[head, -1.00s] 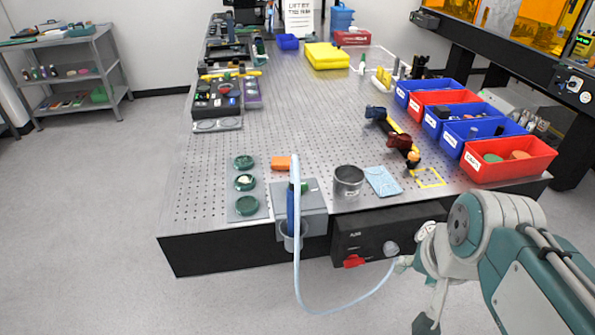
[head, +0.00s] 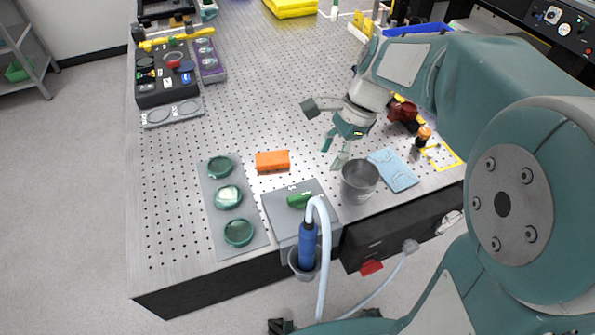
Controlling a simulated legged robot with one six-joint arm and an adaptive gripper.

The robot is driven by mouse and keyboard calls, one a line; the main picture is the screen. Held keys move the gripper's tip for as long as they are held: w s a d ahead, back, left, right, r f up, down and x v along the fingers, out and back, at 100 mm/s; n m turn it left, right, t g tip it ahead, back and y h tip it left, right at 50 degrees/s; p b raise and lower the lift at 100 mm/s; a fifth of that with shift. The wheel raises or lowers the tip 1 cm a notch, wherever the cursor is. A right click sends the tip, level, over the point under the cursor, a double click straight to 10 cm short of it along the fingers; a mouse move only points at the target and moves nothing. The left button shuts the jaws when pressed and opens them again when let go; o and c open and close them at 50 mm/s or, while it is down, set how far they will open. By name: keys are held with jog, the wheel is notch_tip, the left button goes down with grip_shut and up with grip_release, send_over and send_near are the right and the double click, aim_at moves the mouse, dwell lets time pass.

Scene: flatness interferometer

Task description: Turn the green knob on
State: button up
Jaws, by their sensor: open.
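The green knob (head: 299,200) is a small bar-shaped handle on top of a grey box (head: 277,214) at the table's front edge. A blue handpiece (head: 307,246) with a pale hose stands in a holder in front of the box. My gripper (head: 332,151) is open and empty above the table, up and to the right of the knob. It is behind the metal cup and apart from the knob. The lettering on the box is too small to read.
A metal cup (head: 360,181) and a blue cloth (head: 394,170) lie right of the box. An orange block (head: 272,160) is behind it. A plate with several green round pieces (head: 238,232) lies left.

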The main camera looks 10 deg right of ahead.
aim_at(308, 192)
jog(key=x, duration=1.1)
jog(key=shift+a, duration=0.15)
jog(key=shift+c, duration=0.3)
grip_shut()
